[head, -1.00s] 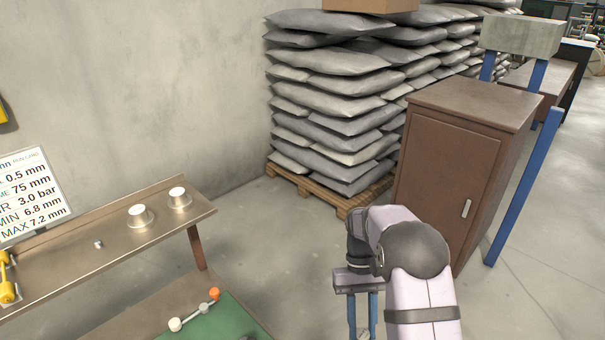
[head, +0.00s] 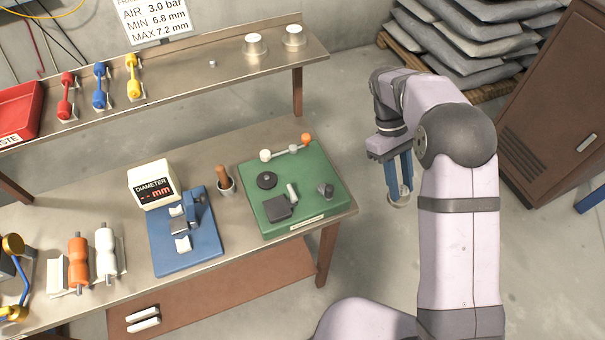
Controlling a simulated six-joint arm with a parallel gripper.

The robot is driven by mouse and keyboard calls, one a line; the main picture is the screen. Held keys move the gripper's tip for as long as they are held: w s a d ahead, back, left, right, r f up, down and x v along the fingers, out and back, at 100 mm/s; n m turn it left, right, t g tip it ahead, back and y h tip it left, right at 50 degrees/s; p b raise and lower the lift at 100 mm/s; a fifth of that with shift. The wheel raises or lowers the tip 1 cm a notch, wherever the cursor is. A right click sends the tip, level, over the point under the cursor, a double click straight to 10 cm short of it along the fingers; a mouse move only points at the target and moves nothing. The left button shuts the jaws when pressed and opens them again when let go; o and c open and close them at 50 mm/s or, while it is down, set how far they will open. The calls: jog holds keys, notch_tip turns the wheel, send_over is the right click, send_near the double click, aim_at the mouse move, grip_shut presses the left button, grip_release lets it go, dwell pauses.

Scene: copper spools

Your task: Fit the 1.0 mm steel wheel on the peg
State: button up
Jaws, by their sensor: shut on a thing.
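My gripper (head: 399,186) hangs past the right end of the bench, fingers down, over the floor. It is shut on a small round grey metal piece (head: 401,199), which looks like a wheel; its marking cannot be read. A green fixture board (head: 240,190) lies on the bench to the left of the gripper. On it are a black disc (head: 267,180), a dark block (head: 278,208), a short pale cylinder (head: 291,193), a grey knob (head: 325,189) and a lever with an orange end (head: 306,139). I cannot tell which part is the peg.
Two pale round pieces (head: 255,46) (head: 294,36) and a small metal nub (head: 212,63) stand on the raised shelf. Floor under the gripper is clear.

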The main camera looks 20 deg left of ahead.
jog(key=s+a+r+n+t+y, duration=0.1)
jog(key=s+a+r+n+t, duration=0.2)
jog(key=a+n, duration=0.5)
jog(key=s+a+r+n+t+y, duration=0.2)
jog(key=a+n, duration=0.6)
jog(key=a, duration=0.5)
jog(key=s+a+r+n+t+y, duration=0.1)
jog(key=s+a+r+n+t, duration=0.3)
jog(key=a+n, duration=0.5)
notch_tip(320, 180, up, 2)
jog(key=shift+s+a+t+y, duration=0.2)
jog(key=shift+a+t+y, duration=0.15)
jog(key=shift+a, duration=0.7)
jog(key=shift+f+p, duration=1.2)
jog(key=shift+f, duration=3.65)
jog(key=shift+f, duration=0.2)
jog(key=o, duration=1.1)
jog(key=shift+o, duration=0.2)
